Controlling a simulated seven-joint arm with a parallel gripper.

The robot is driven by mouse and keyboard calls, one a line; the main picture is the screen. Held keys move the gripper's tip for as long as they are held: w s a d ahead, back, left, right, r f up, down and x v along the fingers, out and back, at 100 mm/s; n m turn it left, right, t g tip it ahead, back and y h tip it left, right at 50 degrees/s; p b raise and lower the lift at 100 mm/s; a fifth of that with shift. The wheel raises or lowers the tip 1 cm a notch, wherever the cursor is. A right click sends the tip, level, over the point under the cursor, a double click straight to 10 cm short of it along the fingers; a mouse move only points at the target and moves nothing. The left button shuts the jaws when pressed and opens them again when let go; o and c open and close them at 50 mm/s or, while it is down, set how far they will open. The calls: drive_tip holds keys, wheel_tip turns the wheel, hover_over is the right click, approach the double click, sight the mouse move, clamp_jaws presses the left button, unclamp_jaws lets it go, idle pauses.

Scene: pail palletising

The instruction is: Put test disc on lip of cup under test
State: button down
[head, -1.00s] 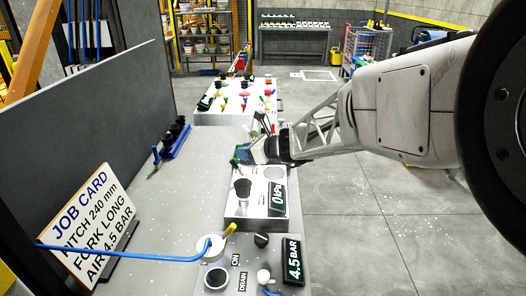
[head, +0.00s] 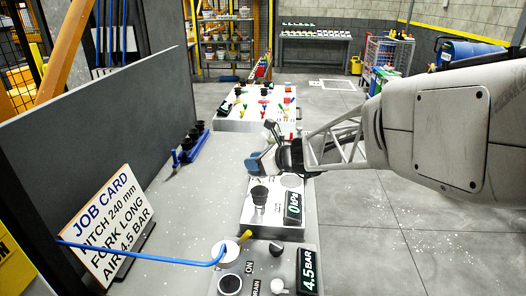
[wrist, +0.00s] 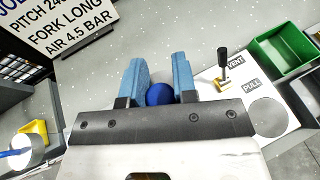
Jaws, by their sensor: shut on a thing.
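The cup under test (head: 259,194) is a black suction cup standing upright on the light test plate (head: 251,217) in the head view. My gripper (head: 256,163) is just beyond and above it, apart from it. In the wrist view my gripper's blue fingers (wrist: 157,68) are closed on a round dark-blue knob (wrist: 160,94), which looks like the handle of the test disc. The disc itself is hidden. The cup does not show in the wrist view. A grey round patch (wrist: 267,117) lies bare on the plate beside the PULL label.
A lever (wrist: 223,66) stands by the VENT label. A kPa display (head: 294,207) is on the plate's right. Nearer are a 4.5 BAR display (head: 308,271) and a blue hose (head: 150,256). The job card (head: 107,222) and a grey panel (head: 100,120) bound the left.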

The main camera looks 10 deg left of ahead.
sight(256, 190)
drive_tip(key=shift+f, duration=3.15)
drive_tip(key=shift+f, duration=0.65)
drive_tip(key=c, duration=0.8)
unclamp_jaws()
drive_tip(key=shift+d, duration=0.15)
drive_tip(key=shift+v, duration=3.75)
